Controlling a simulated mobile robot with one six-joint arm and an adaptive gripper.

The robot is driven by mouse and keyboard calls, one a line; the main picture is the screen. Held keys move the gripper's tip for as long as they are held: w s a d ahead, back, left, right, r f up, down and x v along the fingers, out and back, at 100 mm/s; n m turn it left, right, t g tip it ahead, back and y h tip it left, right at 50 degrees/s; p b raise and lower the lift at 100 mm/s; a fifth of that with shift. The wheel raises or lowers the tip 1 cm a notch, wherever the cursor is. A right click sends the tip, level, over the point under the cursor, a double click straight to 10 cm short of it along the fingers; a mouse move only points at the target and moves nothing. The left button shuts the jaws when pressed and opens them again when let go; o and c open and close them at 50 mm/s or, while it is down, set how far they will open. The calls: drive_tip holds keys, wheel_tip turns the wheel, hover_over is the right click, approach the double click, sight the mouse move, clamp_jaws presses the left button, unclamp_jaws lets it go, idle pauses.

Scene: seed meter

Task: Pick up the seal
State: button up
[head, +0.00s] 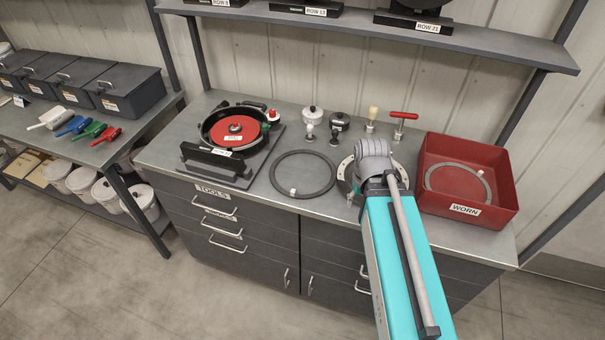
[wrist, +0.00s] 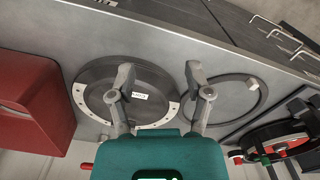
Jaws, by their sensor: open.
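A flat dark ring seal (head: 334,172) with a small white tag lies on the bench, left of my arm. In the wrist view the ring (wrist: 265,93) is right of my fingers, partly hidden behind the right one. A second ring (head: 428,180) lies in the red WORN bin (head: 465,209). My gripper (wrist: 160,74) is open, its two fingers spread and nothing between them. It is above a dark round disc (wrist: 105,82) with a white label and pale rim pieces, also on the bench. In the head view my arm hides most of this disc (head: 345,177).
The seed meter (head: 236,129) with a red disc stands left of the seal. Several small knobs and handled tools (head: 312,116) stand at the back. A shelf (head: 480,37) overhangs the bench. A side table (head: 80,145) holds scoops and dark boxes.

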drive_tip(key=w+a+r+n+p, duration=0.2)
drive_tip(key=w+a+n, duration=0.6)
drive_tip(key=a, duration=0.2)
drive_tip(key=r+n+p, duration=0.1)
drive_tip(key=n, duration=0.5)
hover_over(293, 190)
drive_tip(key=shift+s+a+r, duration=0.1)
drive_tip(key=shift+a, duration=0.05)
wheel_tip(293, 190, down, 9)
drive_tip(key=b, duration=0.8)
drive_tip(key=shift+r, duration=0.15)
drive_tip(key=shift+b, duration=0.4)
drive_tip(key=shift+f+b, duration=2.45)
drive_tip(key=shift+f, duration=0.15)
clamp_jaws()
